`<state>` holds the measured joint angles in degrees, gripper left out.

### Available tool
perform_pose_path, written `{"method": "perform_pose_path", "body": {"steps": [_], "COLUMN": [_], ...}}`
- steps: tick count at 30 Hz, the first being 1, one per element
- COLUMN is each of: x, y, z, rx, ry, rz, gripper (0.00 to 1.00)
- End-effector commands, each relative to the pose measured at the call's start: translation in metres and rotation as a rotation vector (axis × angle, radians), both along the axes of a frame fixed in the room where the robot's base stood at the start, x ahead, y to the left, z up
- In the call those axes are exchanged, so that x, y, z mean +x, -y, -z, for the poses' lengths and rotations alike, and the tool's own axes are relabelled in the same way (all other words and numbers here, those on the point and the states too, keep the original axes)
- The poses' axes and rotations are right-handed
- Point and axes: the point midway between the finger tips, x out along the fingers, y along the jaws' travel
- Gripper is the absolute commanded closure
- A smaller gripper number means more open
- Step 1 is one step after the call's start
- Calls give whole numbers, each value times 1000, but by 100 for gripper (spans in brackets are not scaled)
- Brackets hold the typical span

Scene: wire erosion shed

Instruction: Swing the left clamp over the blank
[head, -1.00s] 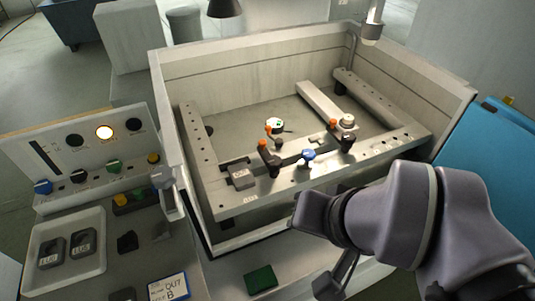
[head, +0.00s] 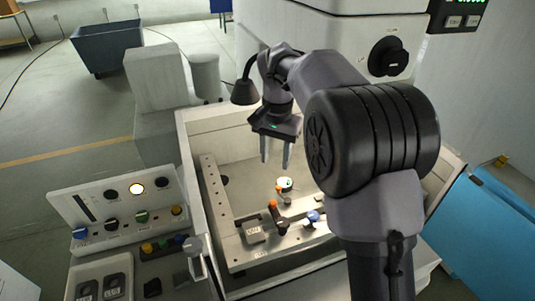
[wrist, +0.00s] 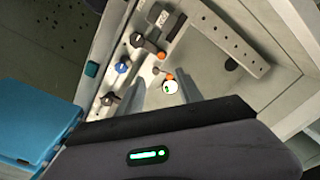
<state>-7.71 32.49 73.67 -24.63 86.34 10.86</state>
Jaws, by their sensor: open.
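The left clamp (head: 278,217), dark with an orange knob, stands on the front rail of the tank fixture. It also shows in the wrist view (wrist: 149,45). A dark grey labelled block, seemingly the blank (head: 254,232), sits on the rail just left of the clamp; it also shows in the wrist view (wrist: 164,18). The clamp's arm lies beside the block, with a gap between them. My gripper (head: 275,164) is open and empty, pointing down above the tank, behind and above the clamp. In the wrist view my fingers (wrist: 163,92) are apart from the clamp.
A blue knob (head: 313,217) stands right of the left clamp. Another dark clamp (wrist: 109,98) is farther along the rail; my arm hides it in the head view. A white round part (head: 284,184) lies behind the rail. A dark lamp (head: 244,92) hangs near my wrist.

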Motion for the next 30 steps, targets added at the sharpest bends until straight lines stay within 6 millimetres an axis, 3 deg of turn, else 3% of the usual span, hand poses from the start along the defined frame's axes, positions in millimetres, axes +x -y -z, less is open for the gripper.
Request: {"method": "perform_pose_path", "body": {"steps": [5, 15, 21, 25, 30], "x": [11, 10, 11, 11, 11], "y": [-3, -3, -2, -2, -2], "z": [22, 122, 167, 182, 185], "rx": [-13, -12, -11, -11, -11], "ry": [-23, -25, -21, -21, -19], "rz": [10, 10, 9, 9, 9], "gripper": [57, 57, 57, 57, 57]}}
